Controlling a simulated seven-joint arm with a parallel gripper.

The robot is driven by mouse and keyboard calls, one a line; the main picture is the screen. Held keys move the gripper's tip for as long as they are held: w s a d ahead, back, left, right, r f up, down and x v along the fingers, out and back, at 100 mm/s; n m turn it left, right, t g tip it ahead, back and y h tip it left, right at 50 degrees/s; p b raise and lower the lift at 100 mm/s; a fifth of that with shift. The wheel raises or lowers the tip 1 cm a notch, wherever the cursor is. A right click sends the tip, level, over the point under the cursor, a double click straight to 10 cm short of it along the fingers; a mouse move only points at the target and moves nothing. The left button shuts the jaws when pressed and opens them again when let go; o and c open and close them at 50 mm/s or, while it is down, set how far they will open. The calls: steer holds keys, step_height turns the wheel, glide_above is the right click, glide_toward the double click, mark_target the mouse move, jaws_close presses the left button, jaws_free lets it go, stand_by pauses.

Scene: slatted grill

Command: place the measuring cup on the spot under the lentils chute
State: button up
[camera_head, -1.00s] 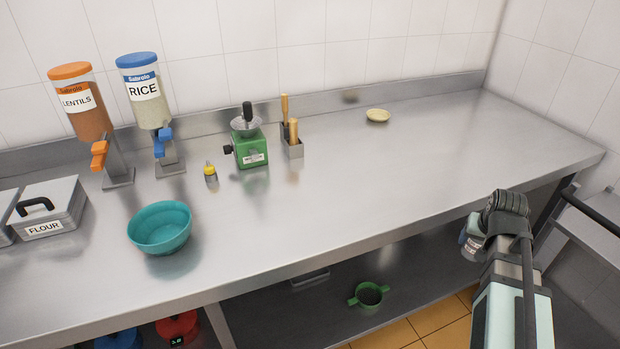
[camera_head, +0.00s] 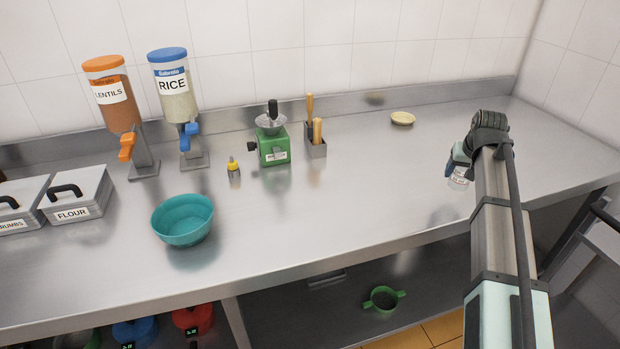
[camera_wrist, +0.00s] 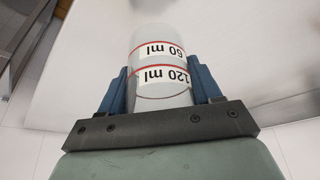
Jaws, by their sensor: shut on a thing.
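The measuring cup (camera_wrist: 160,62) is clear, with red lines and labels reading 60 ml and 120 ml. In the wrist view my gripper (camera_wrist: 160,88) is shut on it, a blue finger on each side. In the head view the cup (camera_head: 458,177) shows small at the end of my arm, over the right part of the counter; my gripper (camera_head: 457,160) is partly hidden there by the wrist. The lentils dispenser (camera_head: 112,95) stands at the back left, with an orange lid and an orange chute (camera_head: 127,147). The spot under the chute, by the dispenser's metal base (camera_head: 144,172), looks empty.
The rice dispenser (camera_head: 174,90) stands right of the lentils. A teal bowl (camera_head: 183,220) sits in front of them. A yellow-capped bottle (camera_head: 233,170), green grinder (camera_head: 273,147) and utensil holder (camera_head: 316,147) stand further right. A flour box (camera_head: 76,195) is at left. The middle counter is clear.

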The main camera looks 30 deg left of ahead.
steer(key=s+a+r+n+y, duration=0.1)
steer(key=s+a+n, duration=0.2)
steer(key=a, duration=1.4)
steer(key=s+a+r+n+g+y, duration=0.1)
steer(key=s+a+n, duration=0.2)
steer(key=s+a, duration=0.65)
steer(key=s+a+r+n+g, duration=0.15)
steer(key=s+a, duration=0.25)
steer(key=a, duration=1)
steer(key=s+a+r+n+y, duration=0.1)
steer(key=s+a+n, duration=0.3)
steer(key=s+a, duration=0.55)
steer(key=shift+m, duration=0.35)
steer(key=shift+w+d+x, duration=0.15)
steer(key=shift+w+x, duration=0.05)
steer(key=shift+x, duration=1.45)
steer(key=shift+w+d+x, duration=0.15)
steer(key=shift+d+x, duration=0.05)
steer(key=shift+x, duration=1.45)
steer(key=shift+w+d+x, duration=0.15)
steer(key=shift+w+x, duration=0.05)
steer(key=shift+x, duration=1.4)
steer(key=shift+f, duration=0.2)
steer(key=o, duration=1.1)
steer(key=v, duration=1.2)
